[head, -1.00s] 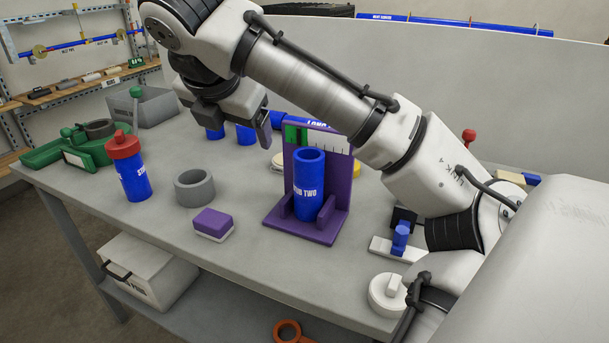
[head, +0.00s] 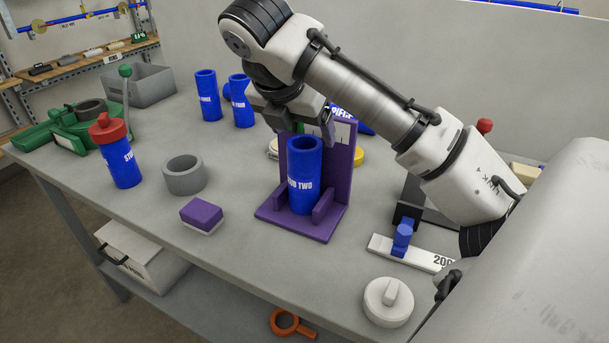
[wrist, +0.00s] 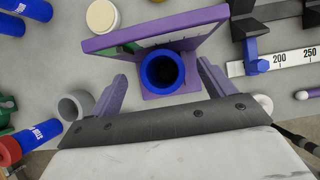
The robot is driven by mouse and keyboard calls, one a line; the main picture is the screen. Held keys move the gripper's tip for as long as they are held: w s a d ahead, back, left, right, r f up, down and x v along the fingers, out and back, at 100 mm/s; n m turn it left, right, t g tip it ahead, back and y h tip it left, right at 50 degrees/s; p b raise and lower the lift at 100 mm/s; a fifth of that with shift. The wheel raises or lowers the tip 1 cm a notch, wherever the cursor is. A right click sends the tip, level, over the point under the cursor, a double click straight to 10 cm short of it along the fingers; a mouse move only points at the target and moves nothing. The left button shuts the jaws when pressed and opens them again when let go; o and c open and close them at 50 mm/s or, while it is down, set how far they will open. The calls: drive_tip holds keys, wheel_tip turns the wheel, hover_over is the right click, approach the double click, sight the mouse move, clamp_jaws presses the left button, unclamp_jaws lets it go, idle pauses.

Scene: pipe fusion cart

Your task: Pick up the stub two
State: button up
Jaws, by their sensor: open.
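Stub two (head: 304,180) is a blue hollow cylinder with white lettering. It stands upright in a purple holder (head: 332,218) with a back plate and low side blocks. In the wrist view, I look down on the open top of stub two (wrist: 162,70), with the purple holder (wrist: 170,28) around it.
A grey ring (head: 184,175), a purple-and-white block (head: 201,214) and a red-capped blue bottle (head: 118,160) stand left of the holder. Two blue cylinders (head: 208,97) stand behind. A white scale with a blue slider (head: 402,238) and a white round knob (head: 388,302) lie to the right.

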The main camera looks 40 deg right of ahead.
sight(304, 143)
drive_tip(key=shift+a+f+p+x, duration=0.15)
drive_tip(key=shift+a+p+x, duration=0.05)
drive_tip(key=shift+x, duration=1.3)
drive_tip(key=shift+a+f+p+x, duration=0.1)
drive_tip(key=shift+a+p+x, duration=0.1)
drive_tip(key=shift+x, duration=1.3)
drive_tip(key=shift+s+r, duration=0.1)
drive_tip(key=shift+s, duration=0.1)
drive_tip(key=c, duration=1.6)
